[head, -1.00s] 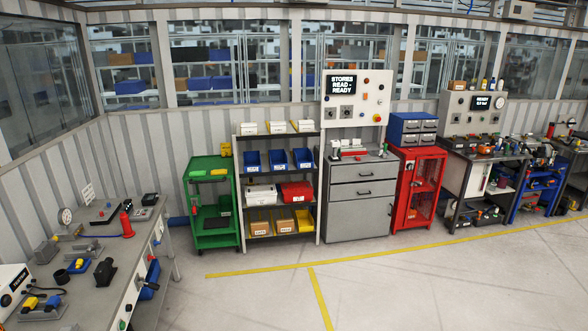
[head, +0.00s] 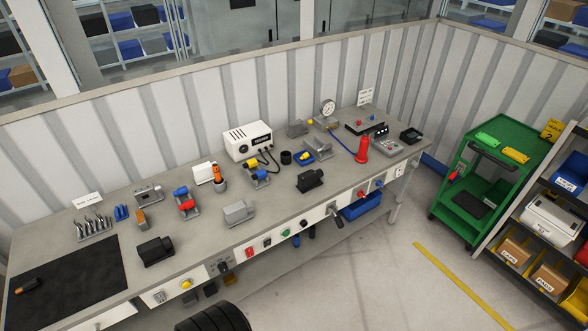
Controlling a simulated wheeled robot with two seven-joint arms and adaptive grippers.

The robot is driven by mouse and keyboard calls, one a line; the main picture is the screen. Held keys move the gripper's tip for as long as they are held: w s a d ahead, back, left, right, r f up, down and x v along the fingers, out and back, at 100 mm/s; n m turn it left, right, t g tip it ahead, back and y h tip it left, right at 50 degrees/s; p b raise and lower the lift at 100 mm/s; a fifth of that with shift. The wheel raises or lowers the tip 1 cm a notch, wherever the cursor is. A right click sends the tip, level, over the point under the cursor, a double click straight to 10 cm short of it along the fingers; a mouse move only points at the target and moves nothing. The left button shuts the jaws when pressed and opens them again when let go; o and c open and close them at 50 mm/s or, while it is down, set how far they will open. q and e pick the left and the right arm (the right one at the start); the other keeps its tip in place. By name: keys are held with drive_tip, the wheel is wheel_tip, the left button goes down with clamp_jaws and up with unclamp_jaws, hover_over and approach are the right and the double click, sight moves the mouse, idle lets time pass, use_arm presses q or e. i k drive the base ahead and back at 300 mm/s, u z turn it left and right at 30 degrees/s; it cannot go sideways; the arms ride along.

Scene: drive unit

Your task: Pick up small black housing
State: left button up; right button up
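Two small black housing-like blocks are on the grey workbench (head: 262,222). One black block (head: 155,251) sits near the front edge at the left, beside the black mat. The other black block (head: 310,180) sits near the front edge, right of the middle. I cannot tell which of them is the task's housing. Both rest on the bench top with nothing holding them. Neither of my grippers is in view.
A grey block (head: 239,212) lies between the two black blocks. A white box unit (head: 248,141), red bottle (head: 362,150) and black mat (head: 70,280) are on the bench. A green cart (head: 490,185) stands right. The floor between is clear.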

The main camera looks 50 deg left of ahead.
sight(310, 179)
drive_tip(key=u, duration=0.8)
drive_tip(key=i, duration=1.05)
drive_tip(key=u, duration=1.15)
